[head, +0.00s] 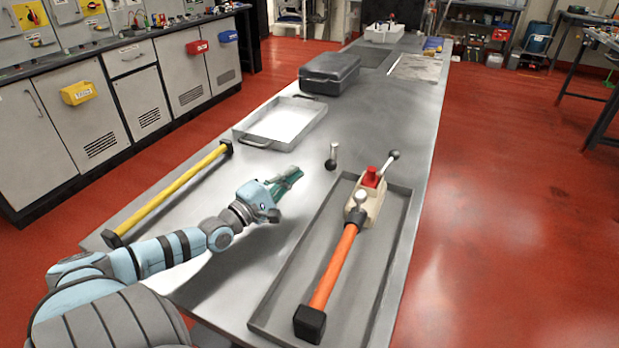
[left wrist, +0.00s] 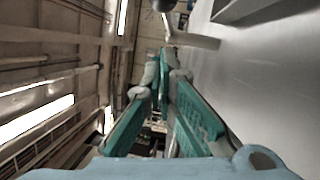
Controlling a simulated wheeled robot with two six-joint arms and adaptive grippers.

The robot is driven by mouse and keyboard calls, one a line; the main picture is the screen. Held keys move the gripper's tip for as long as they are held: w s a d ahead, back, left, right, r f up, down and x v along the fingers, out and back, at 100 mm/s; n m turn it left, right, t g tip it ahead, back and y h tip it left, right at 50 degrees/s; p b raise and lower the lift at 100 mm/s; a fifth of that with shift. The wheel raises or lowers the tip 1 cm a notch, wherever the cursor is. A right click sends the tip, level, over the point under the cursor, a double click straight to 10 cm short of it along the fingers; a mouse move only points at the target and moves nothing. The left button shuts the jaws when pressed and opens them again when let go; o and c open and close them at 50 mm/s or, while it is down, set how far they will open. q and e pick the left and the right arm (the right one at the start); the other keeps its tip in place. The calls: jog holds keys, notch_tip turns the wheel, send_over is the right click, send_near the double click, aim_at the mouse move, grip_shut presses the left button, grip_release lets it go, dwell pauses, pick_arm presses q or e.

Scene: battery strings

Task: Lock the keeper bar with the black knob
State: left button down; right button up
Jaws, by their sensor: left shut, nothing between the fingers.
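My left gripper (head: 288,182) has its teal fingers shut and empty above the steel table, left of the long grey tray (head: 262,303). A small black knob on a short metal stem (head: 332,161) stands just beyond the fingertips, apart from them. A cream block (head: 371,204) with a red top (head: 371,177) and a metal lever (head: 391,160) sits in the tray. I cannot tell which part is the keeper bar. In the left wrist view the closed fingers (left wrist: 163,75) have nothing between them, and a dark round end (left wrist: 163,5) shows at the top edge. My right gripper is not in view.
An orange bar with a black end (head: 334,268) lies in the grey tray. A yellow bar (head: 172,190) lies along the table's left edge. A white-lined tray (head: 281,121) and a dark case (head: 330,73) stand farther back. Clear tabletop lies around my left gripper.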

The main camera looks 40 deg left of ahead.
pick_arm(q)
jog(key=w+d, duration=0.1)
jog(key=w+d+r+p, duration=0.1)
jog(key=w, duration=0.1)
jog(key=shift+d, duration=0.2)
jog(key=shift+w+d, duration=0.25)
jog(key=shift+d, duration=0.05)
